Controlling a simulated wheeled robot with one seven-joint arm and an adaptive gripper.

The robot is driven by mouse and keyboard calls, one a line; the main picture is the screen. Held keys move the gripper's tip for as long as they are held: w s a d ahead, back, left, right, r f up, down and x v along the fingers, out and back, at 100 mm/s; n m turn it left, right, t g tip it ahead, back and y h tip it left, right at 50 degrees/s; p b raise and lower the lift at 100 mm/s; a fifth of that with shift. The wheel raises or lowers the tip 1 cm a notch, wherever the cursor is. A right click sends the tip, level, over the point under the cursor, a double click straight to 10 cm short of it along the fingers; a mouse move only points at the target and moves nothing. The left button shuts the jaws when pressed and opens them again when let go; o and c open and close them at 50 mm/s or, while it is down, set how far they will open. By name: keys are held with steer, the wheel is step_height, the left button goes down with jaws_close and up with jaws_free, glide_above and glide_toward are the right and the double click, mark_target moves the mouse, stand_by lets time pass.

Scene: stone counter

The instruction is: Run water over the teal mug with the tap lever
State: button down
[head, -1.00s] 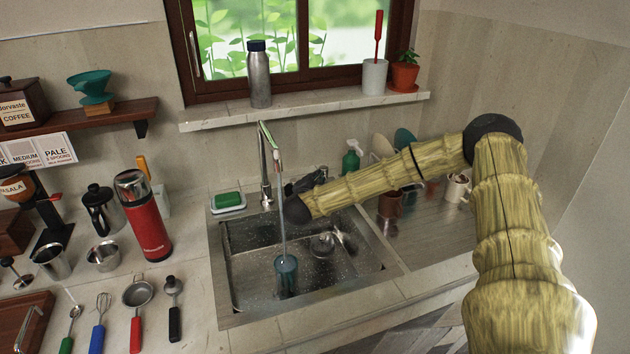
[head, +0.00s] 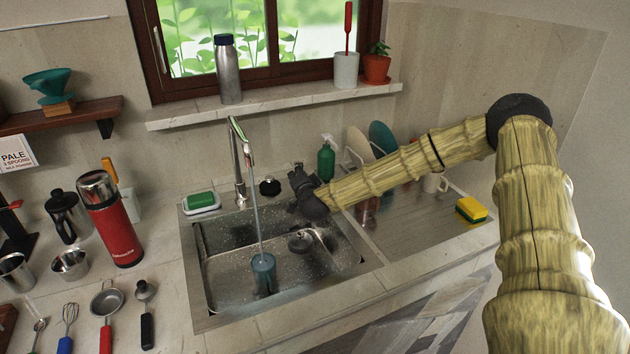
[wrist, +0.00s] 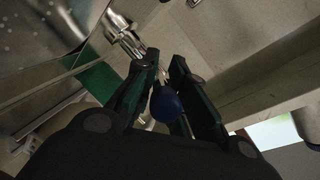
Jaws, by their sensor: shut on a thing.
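The teal mug (head: 263,274) stands in the sink (head: 215,285), at the front of the basin. The tap (head: 237,165) has a curved metal spout at the back of the sink. A stream of water (head: 257,215) runs from the spout down onto the mug. My gripper (head: 297,178) is behind the sink, right of the tap. In the wrist view, my gripper (wrist: 164,62) is closed around what looks like the tap lever, with its blue knob (wrist: 166,105) between the fingers. The lever is mostly hidden in the head view.
A black round piece (head: 270,187) stands between tap and gripper. A yellow sponge (head: 471,209) lies on the drainboard. A red flask (head: 112,220) and several utensils stand or lie left of the sink.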

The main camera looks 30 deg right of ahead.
steer(key=d+n+y+b, duration=0.1)
steer(key=y, duration=0.1)
steer(key=n+y+b, duration=0.2)
steer(key=s+d+n+y+b, duration=0.1)
steer(key=y+b, duration=0.1)
steer(key=shift+d+f+n, duration=0.3)
steer(key=shift+d+f, duration=0.05)
stand_by(0.3)
steer(key=c, duration=1.5)
jaws_free()
steer(key=shift+d+r+y, duration=0.1)
steer(key=shift+r+y, duration=0.1)
steer(key=shift+y, duration=0.1)
steer(key=shift+o, duration=0.2)
steer(key=shift+r, duration=0.1)
steer(key=v, duration=1.1)
steer(key=shift+s, duration=0.35)
steer(key=shift+d, duration=0.15)
